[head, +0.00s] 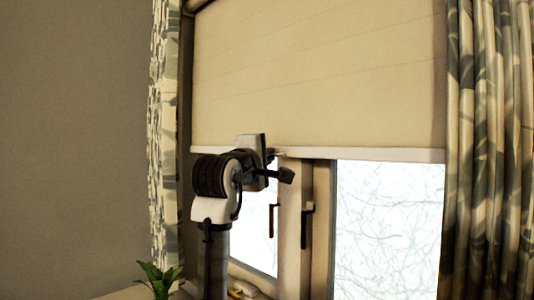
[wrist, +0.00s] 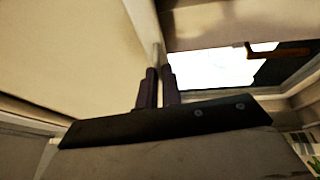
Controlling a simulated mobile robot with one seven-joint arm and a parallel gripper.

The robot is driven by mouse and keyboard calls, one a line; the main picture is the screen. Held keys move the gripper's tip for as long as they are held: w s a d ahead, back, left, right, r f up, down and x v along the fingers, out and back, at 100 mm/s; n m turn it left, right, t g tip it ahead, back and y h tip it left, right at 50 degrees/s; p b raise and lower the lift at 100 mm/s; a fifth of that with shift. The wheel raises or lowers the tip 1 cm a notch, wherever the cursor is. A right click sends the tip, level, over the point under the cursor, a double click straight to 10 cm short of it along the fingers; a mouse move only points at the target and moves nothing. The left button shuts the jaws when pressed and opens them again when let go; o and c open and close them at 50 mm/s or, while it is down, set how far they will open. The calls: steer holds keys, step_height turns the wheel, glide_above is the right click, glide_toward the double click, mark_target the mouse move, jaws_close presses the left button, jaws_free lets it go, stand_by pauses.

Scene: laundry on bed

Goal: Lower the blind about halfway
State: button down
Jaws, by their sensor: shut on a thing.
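The beige roller blind (head: 320,75) hangs over the upper part of the window, its pale bottom bar (head: 370,154) slightly tilted in the head view. Bare glass shows below the bar. My gripper (head: 273,154) is at the bar, left of its middle. In the wrist view, the dark fingers of my gripper (wrist: 158,72) are close together on the edge bar (wrist: 158,50), with the blind cloth (wrist: 75,55) to the left. The exact contact at the fingertips is small and partly hidden.
The window (head: 387,230) has dark handles (head: 306,223) on its frame below the bar. Patterned curtains hang at the left (head: 163,130) and right (head: 490,140). A green plant (head: 160,278) stands at the lower left, near the sill. The grey wall at left is bare.

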steer(key=c, duration=1.6)
jaws_free()
steer(key=shift+o, duration=0.2)
steer(key=shift+s, duration=0.15)
steer(key=b+v, duration=0.4)
steer(key=v, duration=0.9)
steer(key=shift+s+a, duration=0.2)
steer(key=shift+s, duration=0.05)
